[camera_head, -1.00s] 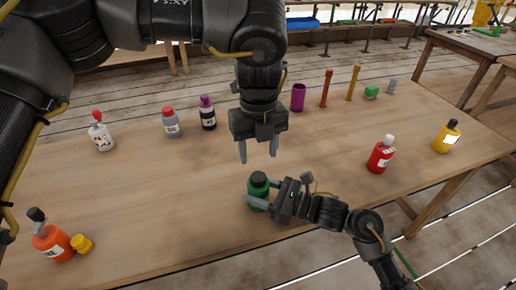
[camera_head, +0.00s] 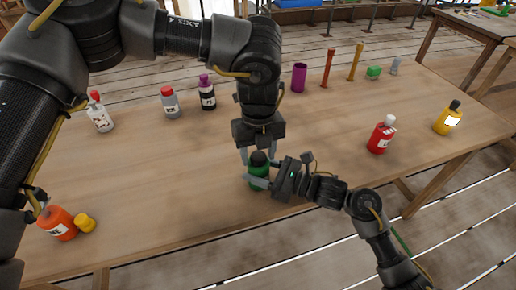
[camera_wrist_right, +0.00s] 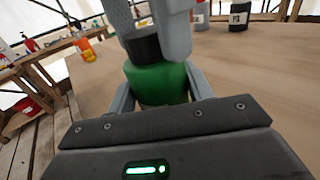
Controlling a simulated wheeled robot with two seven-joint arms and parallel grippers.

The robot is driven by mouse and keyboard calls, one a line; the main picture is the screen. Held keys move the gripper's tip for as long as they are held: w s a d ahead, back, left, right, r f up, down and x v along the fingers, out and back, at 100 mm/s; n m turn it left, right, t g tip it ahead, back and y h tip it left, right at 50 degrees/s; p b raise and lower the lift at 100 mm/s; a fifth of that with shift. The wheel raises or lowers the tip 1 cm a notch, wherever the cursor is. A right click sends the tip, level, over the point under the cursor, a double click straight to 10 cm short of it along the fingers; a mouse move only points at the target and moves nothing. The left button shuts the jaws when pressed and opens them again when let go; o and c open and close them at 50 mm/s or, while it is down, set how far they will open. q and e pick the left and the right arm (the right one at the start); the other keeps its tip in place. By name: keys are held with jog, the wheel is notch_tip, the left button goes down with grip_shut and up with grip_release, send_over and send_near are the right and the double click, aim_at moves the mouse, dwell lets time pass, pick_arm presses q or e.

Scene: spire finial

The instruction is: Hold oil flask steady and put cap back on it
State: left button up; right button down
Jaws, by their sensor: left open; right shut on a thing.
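The green flask (camera_head: 260,181) stands upright on the table, with a black cap (camera_head: 258,158) sitting on its top. In the right wrist view the flask (camera_wrist_right: 157,84) and its black cap (camera_wrist_right: 143,45) also show. My right gripper (camera_head: 257,178) is shut on the flask's body from the right, one finger on each side. My left gripper (camera_head: 258,153) points down from above with its fingers open on either side of the cap. In the right wrist view a left finger hides part of the cap. I cannot tell whether the fingers touch it or how firmly it is seated.
An orange bottle (camera_head: 57,223) with a yellow piece (camera_head: 85,223) beside it is at the front left. White (camera_head: 100,117), grey (camera_head: 170,103) and purple-capped black (camera_head: 207,95) bottles stand behind. Red (camera_head: 379,138) and yellow (camera_head: 446,119) bottles are at the right. The wooden table (camera_head: 160,190) is otherwise clear around the flask.

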pick_arm(q)
jog(key=c, duration=1)
jog(key=o, duration=1.2)
jog(key=shift+c, duration=0.2)
jog(key=shift+r, duration=0.1)
notch_tip(320, 180, up, 12)
pick_arm(e)
jog(key=c, duration=0.5)
grip_release()
